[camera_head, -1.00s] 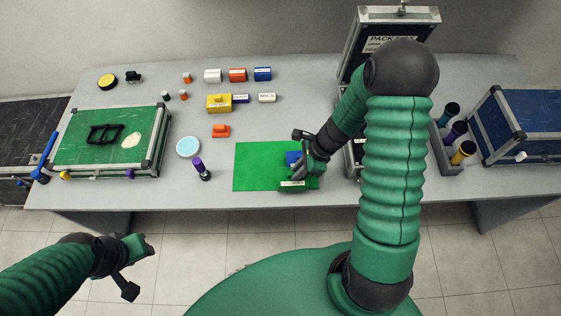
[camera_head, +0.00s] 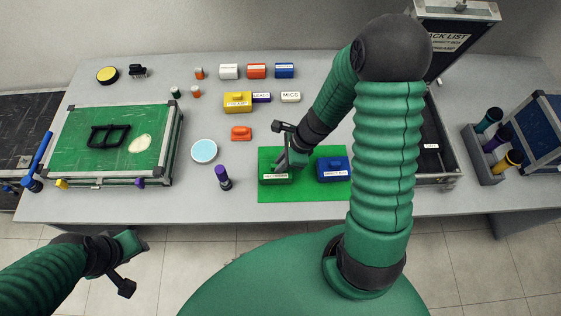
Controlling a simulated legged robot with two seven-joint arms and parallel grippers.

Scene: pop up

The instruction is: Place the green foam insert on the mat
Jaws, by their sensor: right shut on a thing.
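The green foam insert (camera_head: 274,177) is a dark green block with a pale label on its front. It is at the left part of the bright green mat (camera_head: 300,193). My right gripper (camera_head: 284,158) is shut on it from above, and the gripper hides part of its top. I cannot tell whether its underside touches the mat. A blue labelled insert (camera_head: 333,170) sits on the right part of the mat, apart from the green one. My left gripper (camera_head: 127,262) is open and empty, off the table's front edge at lower left.
An open black case (camera_head: 437,165) stands right of the mat, partly behind my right arm. A rack of bottles (camera_head: 486,165) is farther right. A purple-topped bottle (camera_head: 222,178) and a light blue disc (camera_head: 204,151) stand left of the mat. An orange block (camera_head: 241,133) lies behind.

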